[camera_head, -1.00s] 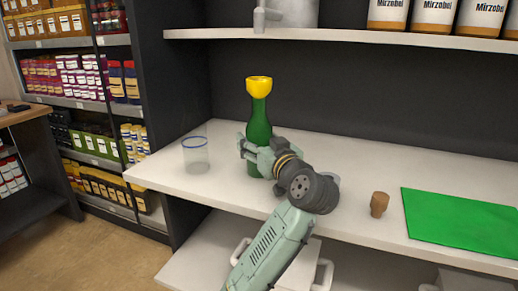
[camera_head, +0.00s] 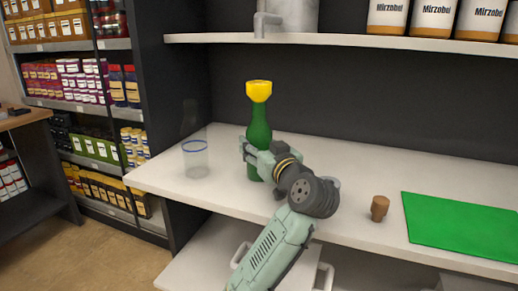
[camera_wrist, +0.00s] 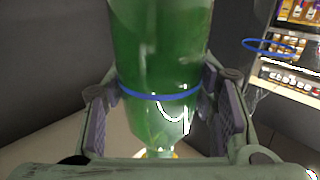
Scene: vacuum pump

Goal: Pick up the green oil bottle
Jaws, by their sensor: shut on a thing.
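The green oil bottle (camera_head: 260,124) is upright over the left part of the white counter, with a yellow funnel-like piece (camera_head: 258,90) on its top. My gripper (camera_head: 257,155) is shut around the bottle's body from the front right. In the wrist view, the green bottle (camera_wrist: 158,45) sits between both fingers of my gripper (camera_wrist: 158,118), and a thin blue line crosses it. My gripper hides part of the lower bottle, and I cannot tell whether its base touches the counter.
A clear glass with a blue ring (camera_head: 196,160) stands left of the bottle, with a faint taller outline above it. A brown cork-like piece (camera_head: 379,208) and a green mat (camera_head: 462,225) lie to the right. A shelf (camera_head: 350,40) with containers runs above.

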